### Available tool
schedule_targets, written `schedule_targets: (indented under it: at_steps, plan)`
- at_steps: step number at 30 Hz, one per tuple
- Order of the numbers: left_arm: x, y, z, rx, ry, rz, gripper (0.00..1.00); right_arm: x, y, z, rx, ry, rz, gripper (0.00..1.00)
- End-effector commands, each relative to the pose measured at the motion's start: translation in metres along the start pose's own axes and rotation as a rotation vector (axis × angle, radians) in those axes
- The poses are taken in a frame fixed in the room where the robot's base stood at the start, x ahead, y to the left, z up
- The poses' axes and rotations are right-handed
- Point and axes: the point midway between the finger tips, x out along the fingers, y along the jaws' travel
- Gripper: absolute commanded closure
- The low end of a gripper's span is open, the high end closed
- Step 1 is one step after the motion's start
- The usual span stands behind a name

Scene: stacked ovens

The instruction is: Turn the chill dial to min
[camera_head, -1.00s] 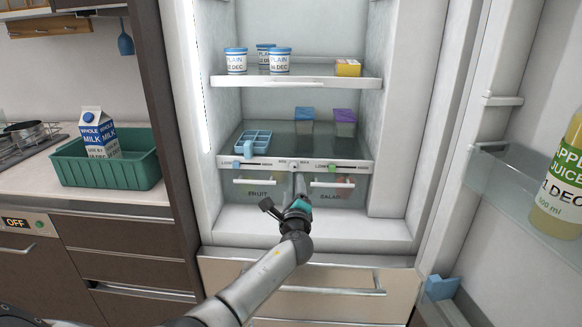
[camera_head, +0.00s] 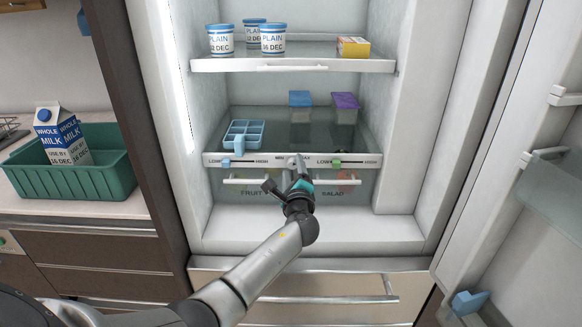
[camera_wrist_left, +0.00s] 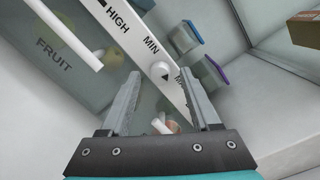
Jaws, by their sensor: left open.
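The chill dial (camera_wrist_left: 160,71) is a small round white knob with a dark pointer mark, on the white control strip (camera_wrist_left: 112,30) between the MIN label and the partly hidden MAX label. I cannot tell exactly where the pointer aims. My right gripper is not in view.
Sliders with a blue knob (camera_head: 226,162) and a green knob (camera_head: 337,163) flank the dial. Fruit and salad drawers with white handles (camera_head: 246,181) lie below. A blue ice tray (camera_head: 244,134) and lidded boxes (camera_head: 300,108) stand on the shelf above. The open fridge door (camera_head: 530,130) is at right.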

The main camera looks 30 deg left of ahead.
Motion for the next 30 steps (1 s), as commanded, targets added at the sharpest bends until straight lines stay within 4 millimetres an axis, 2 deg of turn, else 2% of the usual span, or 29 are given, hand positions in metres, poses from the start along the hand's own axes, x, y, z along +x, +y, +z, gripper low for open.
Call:
schedule_targets:
  at_steps: [6,22,30]
  plan:
    - [-0.0001,0.0001,-0.0001,0.0,0.0,0.0,0.39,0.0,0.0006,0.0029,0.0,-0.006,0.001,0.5]
    - [0.0001,0.0001,0.0002,0.0,0.0,0.0,0.99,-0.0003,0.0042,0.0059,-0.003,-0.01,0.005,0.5]
    - [0.0003,0.0,0.0005,0.0,-0.001,0.0,1.0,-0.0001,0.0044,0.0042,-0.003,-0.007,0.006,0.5]
